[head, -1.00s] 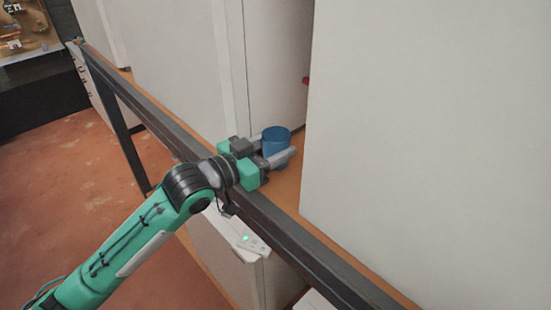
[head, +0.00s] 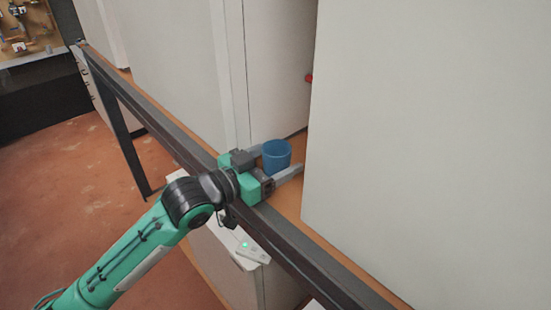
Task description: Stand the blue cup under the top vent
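The blue cup (head: 277,157) stands upright on the orange-brown shelf (head: 289,199), in the gap between two pale cabinet bodies. My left gripper (head: 279,160) reaches over the dark rail with its grey fingers on either side of the cup. The fingers are spread, and the near finger looks apart from the cup. The cup's lower left side is partly hidden by the gripper. I cannot make out the top vent. My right gripper does not show.
A dark metal rail (head: 309,256) runs along the shelf's front edge. A large pale panel (head: 425,130) stands close on the right and another pale cabinet (head: 170,65) on the left. A small red knob (head: 309,78) shows deep in the gap.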

